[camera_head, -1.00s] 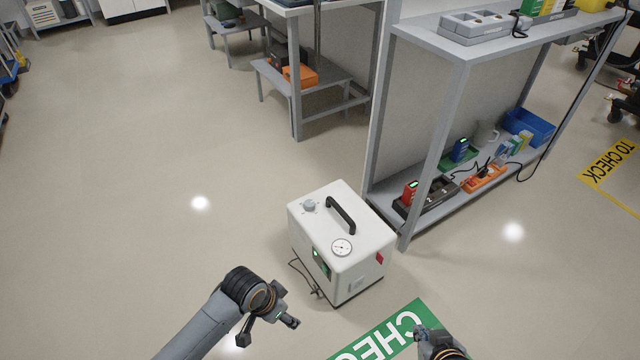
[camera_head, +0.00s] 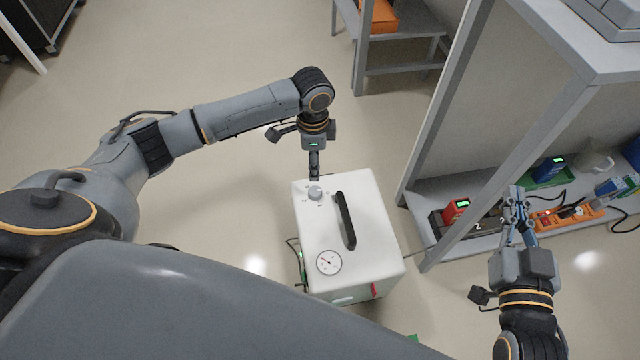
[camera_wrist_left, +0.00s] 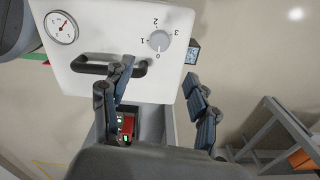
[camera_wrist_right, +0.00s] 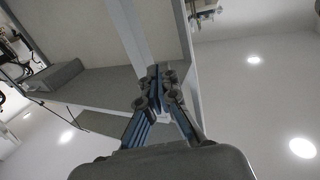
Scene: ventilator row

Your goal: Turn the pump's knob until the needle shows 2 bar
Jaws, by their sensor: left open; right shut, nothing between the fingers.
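The pump (camera_head: 375,245) is a white box on the floor with a black handle (camera_head: 346,220) on top. Its round grey knob (camera_head: 315,193) is at the top's far left corner, and its dial gauge (camera_head: 328,262) is nearer me. The left wrist view shows the knob (camera_wrist_left: 158,41) ringed by marks 0 to 3 and the gauge (camera_wrist_left: 61,27) with a red needle; its reading is too small to tell. My left gripper (camera_wrist_left: 158,72) is open, its fingers apart from the knob. My right gripper (camera_head: 517,192) is shut and empty, right of the pump.
A grey shelf unit (camera_head: 560,110) stands right of the pump, with a red device (camera_head: 455,210), an orange power strip (camera_head: 565,216) and cables on its lower board. A dark cable lies left of the pump.

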